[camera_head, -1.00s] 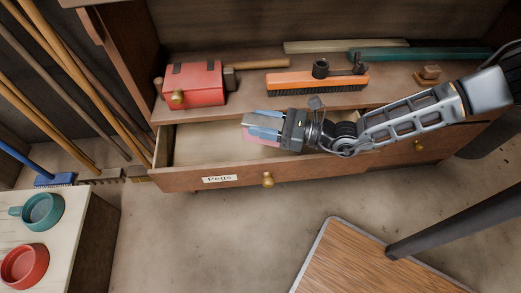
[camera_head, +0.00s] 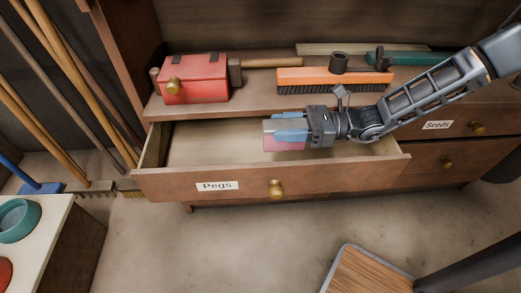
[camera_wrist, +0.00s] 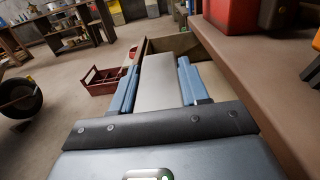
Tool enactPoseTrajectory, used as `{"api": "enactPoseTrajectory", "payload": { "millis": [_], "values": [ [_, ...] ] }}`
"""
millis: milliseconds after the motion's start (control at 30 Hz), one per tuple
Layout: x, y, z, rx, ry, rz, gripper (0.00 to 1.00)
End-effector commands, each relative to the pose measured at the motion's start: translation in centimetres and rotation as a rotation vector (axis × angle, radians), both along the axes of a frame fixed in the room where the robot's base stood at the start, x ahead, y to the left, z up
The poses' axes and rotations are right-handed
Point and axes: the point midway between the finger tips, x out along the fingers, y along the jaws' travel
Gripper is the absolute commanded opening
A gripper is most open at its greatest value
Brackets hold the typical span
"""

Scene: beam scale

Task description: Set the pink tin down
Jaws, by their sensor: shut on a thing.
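The pink tin (camera_head: 284,145) is between the blue fingers of my gripper (camera_head: 290,136), over the open drawer labelled Pegs (camera_head: 320,176). My gripper is shut on it. In the wrist view the tin (camera_wrist: 158,82) shows as a flat greyish face between the two blue fingers (camera_wrist: 157,85). I cannot tell whether its underside touches the drawer floor. The drawer floor (camera_head: 215,146) to the left of the tin is bare.
Above the drawer, a shelf holds a red box (camera_head: 196,82), a hammer (camera_head: 236,72) and an orange brush (camera_head: 330,80). A shut drawer labelled Seeds (camera_head: 455,128) is at the right. A table with a teal bowl (camera_head: 18,220) stands at the lower left.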

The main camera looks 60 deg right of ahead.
Motion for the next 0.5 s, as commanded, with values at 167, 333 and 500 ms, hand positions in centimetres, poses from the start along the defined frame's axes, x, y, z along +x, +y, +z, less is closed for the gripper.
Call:
{"api": "enactPoseTrajectory", "payload": {
  "millis": [167,333,500],
  "values": [
    [3.4,1.5,-2.4,0.003,-0.002,0.001,0.09],
    [5.3,2.2,-3.5,0.001,-0.001,-0.001,0.09],
    [5.8,2.4,-4.1,0.001,-0.001,-0.001,0.09]
  ]
}}
